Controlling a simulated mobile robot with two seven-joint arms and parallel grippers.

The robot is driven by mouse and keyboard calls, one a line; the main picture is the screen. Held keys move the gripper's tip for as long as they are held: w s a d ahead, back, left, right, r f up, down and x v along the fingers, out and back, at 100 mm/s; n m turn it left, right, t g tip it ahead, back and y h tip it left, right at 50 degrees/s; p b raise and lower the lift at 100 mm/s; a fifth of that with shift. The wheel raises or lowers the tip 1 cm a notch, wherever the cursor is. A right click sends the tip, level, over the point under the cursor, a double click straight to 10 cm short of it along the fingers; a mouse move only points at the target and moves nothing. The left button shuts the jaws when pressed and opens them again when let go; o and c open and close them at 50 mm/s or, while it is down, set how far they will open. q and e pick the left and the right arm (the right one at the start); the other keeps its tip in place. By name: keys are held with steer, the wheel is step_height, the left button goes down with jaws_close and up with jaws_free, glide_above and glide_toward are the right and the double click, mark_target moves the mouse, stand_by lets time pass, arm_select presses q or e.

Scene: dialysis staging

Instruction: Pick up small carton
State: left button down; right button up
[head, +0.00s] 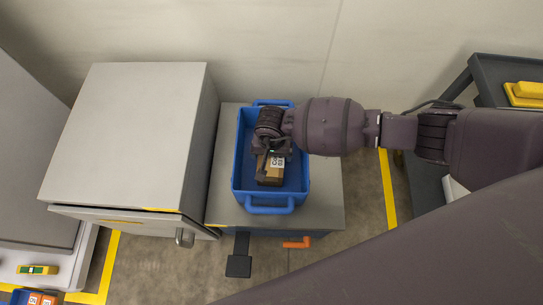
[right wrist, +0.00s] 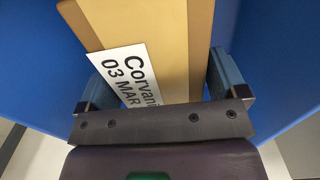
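The small carton (head: 271,177) is brown with a white printed label and lies inside the blue tote (head: 270,210). My right gripper (head: 271,150) reaches down into the tote over the carton's far part and hides some of it. In the right wrist view the carton (right wrist: 172,45) lies between the two fingers of the gripper (right wrist: 163,85), its label partly readable. The fingers are spread wide, one on each side of the carton; firm contact on both sides does not show. My left gripper is not in view.
The tote stands on a grey stand (head: 325,200) beside a large grey cabinet (head: 130,130). The tote's blue walls rise close around my right gripper. A dark cart (head: 490,75) with a yellow item (head: 527,91) stands at the right. An orange handle (head: 297,243) sticks out below the stand.

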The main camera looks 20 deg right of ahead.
steer(key=c, duration=0.8)
